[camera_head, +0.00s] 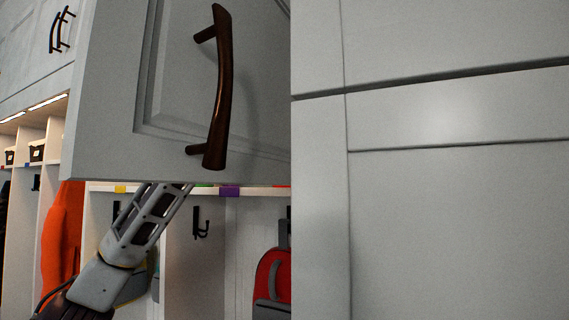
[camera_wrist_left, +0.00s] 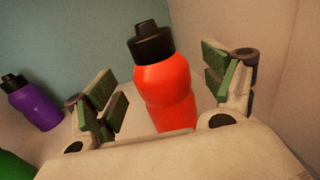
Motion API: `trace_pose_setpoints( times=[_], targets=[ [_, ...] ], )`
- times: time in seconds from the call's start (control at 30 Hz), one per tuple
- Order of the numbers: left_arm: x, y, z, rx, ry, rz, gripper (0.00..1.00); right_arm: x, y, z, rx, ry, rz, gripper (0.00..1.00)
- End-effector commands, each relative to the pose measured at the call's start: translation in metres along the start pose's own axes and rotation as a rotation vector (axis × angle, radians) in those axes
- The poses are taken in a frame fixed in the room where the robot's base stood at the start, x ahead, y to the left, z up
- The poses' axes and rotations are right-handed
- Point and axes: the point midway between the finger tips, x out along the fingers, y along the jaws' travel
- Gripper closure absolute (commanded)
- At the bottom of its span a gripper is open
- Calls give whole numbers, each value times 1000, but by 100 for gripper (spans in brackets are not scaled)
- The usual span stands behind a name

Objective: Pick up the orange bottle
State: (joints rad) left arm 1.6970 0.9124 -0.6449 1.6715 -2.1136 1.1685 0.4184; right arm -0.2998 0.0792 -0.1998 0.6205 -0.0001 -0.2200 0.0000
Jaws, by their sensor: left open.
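The orange bottle (camera_wrist_left: 168,90) with a black cap stands upright, slightly tilted in the left wrist view. My left gripper (camera_wrist_left: 160,82) is open, its green-padded fingers one on each side of the bottle. I see a gap on the left of the bottle and a smaller one on the right; no contact is clear. The bottle's base is hidden behind the gripper body. In the head view the bottle and left gripper are hidden behind the cabinet door (camera_head: 110,110); only my left arm shows, rising beneath it. My right gripper is not in view.
A purple bottle (camera_wrist_left: 36,108) and a green object (camera_wrist_left: 14,166) stand to the left in the wrist view. A pale wall (camera_wrist_left: 285,70) is close on the right. A dark door handle (camera_head: 221,95), a red backpack (camera_head: 272,275) and an orange garment (camera_head: 62,235) show in the head view.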

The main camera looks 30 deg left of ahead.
Motion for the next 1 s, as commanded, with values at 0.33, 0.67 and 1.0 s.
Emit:
trace_pose_setpoints(
  times=[0.33,0.67,1.0],
  targets=[
    [30,0,1,0,1,0,16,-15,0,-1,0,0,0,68],
    [33,0,0,0,-1,0,16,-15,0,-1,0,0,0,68],
    [33,0,0,0,-1,0,32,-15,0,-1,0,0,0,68]
  ],
)
